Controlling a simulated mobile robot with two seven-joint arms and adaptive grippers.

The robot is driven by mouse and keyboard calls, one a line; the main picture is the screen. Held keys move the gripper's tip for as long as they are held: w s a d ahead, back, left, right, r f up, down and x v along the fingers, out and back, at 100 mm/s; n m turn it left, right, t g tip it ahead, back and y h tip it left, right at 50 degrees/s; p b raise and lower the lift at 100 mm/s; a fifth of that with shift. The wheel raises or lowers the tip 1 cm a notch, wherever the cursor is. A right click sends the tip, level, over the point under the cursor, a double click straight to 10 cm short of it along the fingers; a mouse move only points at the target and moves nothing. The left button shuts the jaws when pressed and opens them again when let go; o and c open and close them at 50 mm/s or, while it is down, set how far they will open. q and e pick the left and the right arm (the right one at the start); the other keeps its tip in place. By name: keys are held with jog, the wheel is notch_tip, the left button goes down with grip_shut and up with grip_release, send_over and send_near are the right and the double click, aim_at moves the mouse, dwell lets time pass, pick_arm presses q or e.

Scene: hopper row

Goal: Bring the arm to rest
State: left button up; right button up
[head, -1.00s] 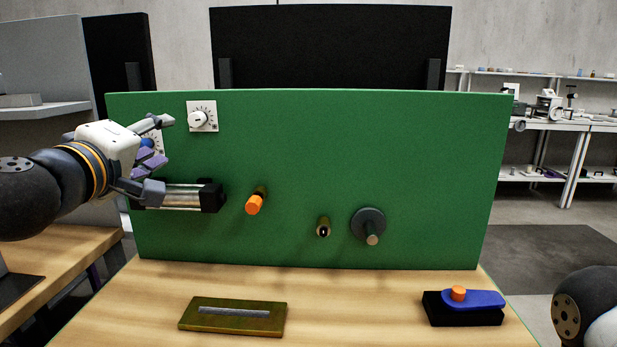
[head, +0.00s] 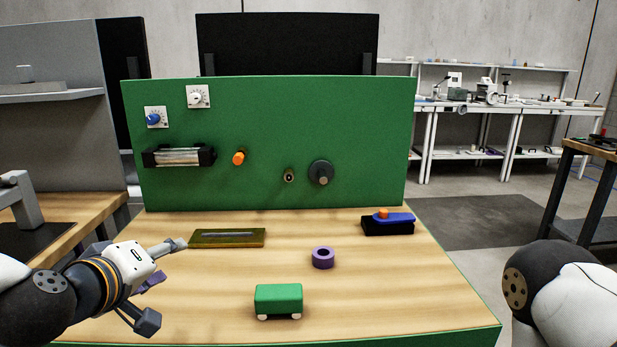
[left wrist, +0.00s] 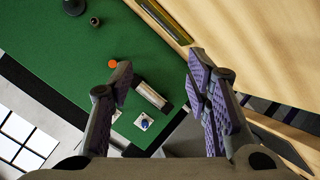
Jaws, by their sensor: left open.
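My left gripper (head: 164,285) is open and empty at the left front of the wooden table (head: 360,285), well in front of the green panel (head: 270,115). In the left wrist view its two spread purple-padded fingers (left wrist: 160,75) have nothing between them that they touch. Beyond them that view shows the panel (left wrist: 50,55), an orange knob (left wrist: 113,64) and a blue dial (left wrist: 144,122). My right arm shows at the right edge of the head view; its gripper is out of view.
On the table are a green wheeled block (head: 279,298), a purple ring (head: 323,250), a slotted brass plate (head: 205,240) and a black block with a blue lever (head: 398,219). The panel bears a clear cylinder (head: 178,157) and a dark round knob (head: 320,172). The table's right front is clear.

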pick_arm(q)
jog(key=s+d+f+m+g, duration=0.2)
jog(key=s+f+g, duration=0.1)
jog(key=s+f, duration=0.55)
jog(key=s+d+f+m+g, duration=0.15)
jog(key=s+f+g, duration=0.35)
jog(key=f, duration=0.7)
jog(key=s+f+m+g, duration=0.1)
jog(key=s+f+g, duration=0.1)
jog(key=s, duration=0.6)
jog(key=s+a+f+m+g, duration=0.1)
jog(key=s+f+m+g, duration=0.1)
jog(key=s+f, duration=0.3)
jog(key=s+a+f+m+g, duration=0.1)
jog(key=s+f, duration=0.3)
jog(key=s, duration=0.8)
jog(key=shift+s+f+g+y, duration=0.3)
jog(key=shift+s+g, duration=0.1)
jog(key=shift+g, duration=0.3)
jog(key=shift+a+m, duration=0.1)
jog(key=shift+m, duration=0.15)
